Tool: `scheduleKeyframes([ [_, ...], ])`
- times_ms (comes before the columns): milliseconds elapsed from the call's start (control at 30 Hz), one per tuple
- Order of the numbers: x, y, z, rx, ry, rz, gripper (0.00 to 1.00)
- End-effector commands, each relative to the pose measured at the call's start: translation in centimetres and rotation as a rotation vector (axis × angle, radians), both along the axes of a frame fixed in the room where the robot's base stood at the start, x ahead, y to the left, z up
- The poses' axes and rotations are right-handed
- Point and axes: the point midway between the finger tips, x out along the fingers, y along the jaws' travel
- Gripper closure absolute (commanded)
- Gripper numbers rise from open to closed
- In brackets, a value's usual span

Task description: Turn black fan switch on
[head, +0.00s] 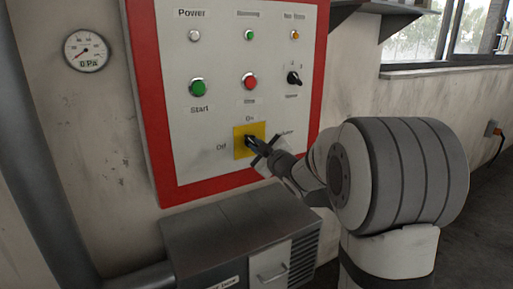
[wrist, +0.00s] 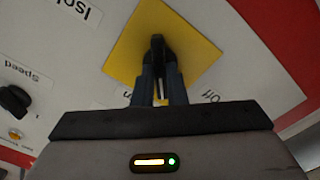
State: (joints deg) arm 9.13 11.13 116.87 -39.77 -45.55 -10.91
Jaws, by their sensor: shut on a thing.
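The black switch (head: 248,140) sits on a yellow square plate (head: 240,150) low on the control panel. "On" is printed above the plate and "Off" to its left in the head view. My gripper (head: 256,147) reaches in from the right and is shut on the switch. In the wrist view the black switch handle (wrist: 157,42) shows between the fingers of my gripper (wrist: 158,72), in front of the yellow plate (wrist: 198,48). My fingers hide much of the handle, so I cannot tell clearly which label it points to.
The red-bordered panel also has a green start button (head: 198,88), a red button (head: 249,82), a black knob (head: 294,78) and small lamps. A grey metal box (head: 215,235) juts out below. A gauge (head: 86,51) hangs left.

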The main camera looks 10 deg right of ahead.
Motion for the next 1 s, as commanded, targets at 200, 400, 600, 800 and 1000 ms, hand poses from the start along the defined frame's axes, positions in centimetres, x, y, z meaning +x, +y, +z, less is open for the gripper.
scheduleKeyframes([
  [200, -0.01, 0.0, -0.1, 0.195, 0.068, -0.001, 1.0],
  [400, -0.01, 0.01, -0.09, 0.37, 0.125, -0.001, 1.0],
  [600, -0.02, 0.03, -0.16, 0.516, 0.173, -0.001, 1.0],
  [800, -0.03, 0.04, -0.27, 0.619, 0.208, -0.001, 1.0],
  [1000, -0.04, 0.05, -0.33, 0.676, 0.228, -0.002, 1.0],
])
